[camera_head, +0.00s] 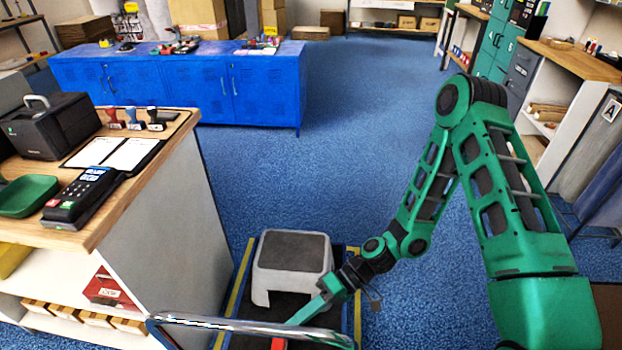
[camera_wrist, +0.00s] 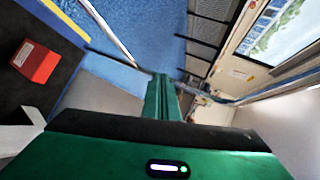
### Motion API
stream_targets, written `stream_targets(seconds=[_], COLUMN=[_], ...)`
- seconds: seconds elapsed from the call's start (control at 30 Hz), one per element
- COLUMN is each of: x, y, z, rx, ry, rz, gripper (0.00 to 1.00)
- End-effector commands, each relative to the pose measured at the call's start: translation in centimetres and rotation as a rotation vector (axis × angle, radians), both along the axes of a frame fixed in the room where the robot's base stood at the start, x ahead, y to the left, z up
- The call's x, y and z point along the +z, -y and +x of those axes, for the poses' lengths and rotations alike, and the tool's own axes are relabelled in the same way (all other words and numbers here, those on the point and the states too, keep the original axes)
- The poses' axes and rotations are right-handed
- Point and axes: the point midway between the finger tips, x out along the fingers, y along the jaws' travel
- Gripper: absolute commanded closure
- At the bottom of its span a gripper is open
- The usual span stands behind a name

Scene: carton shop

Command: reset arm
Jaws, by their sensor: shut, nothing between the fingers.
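My green arm reaches down from the right in the head view. My gripper (camera_head: 302,314) is low, in front of the grey step stool (camera_head: 291,251) and above the dark mat with yellow edges. In the wrist view my gripper (camera_wrist: 163,98) has its green fingers together, with nothing held. A small red box (camera_wrist: 36,62) lies on the dark mat, apart from the fingers in that view. In the head view a bit of red (camera_head: 278,343) shows below the gripper, mostly hidden; it may be the same box.
A shiny metal rail (camera_head: 230,325) crosses the bottom, close to the gripper. A counter (camera_head: 120,205) with a card terminal (camera_head: 80,195) and a green tray (camera_head: 27,196) stands at left. Blue cabinets (camera_head: 190,88) are behind. Shelving (camera_head: 540,125) stands right; the blue floor between is clear.

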Motion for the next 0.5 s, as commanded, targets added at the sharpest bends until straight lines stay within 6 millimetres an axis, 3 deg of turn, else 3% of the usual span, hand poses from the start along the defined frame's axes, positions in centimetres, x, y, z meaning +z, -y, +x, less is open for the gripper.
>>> stream_targets(seconds=[0.27,0.5], x=[1.7,4.3], y=[8.0,14.9], z=[3.7,6.1], rx=[0.015,-0.022], ry=[0.081,0.122], rz=[-0.24,-0.449], gripper=[1.0,1.0])
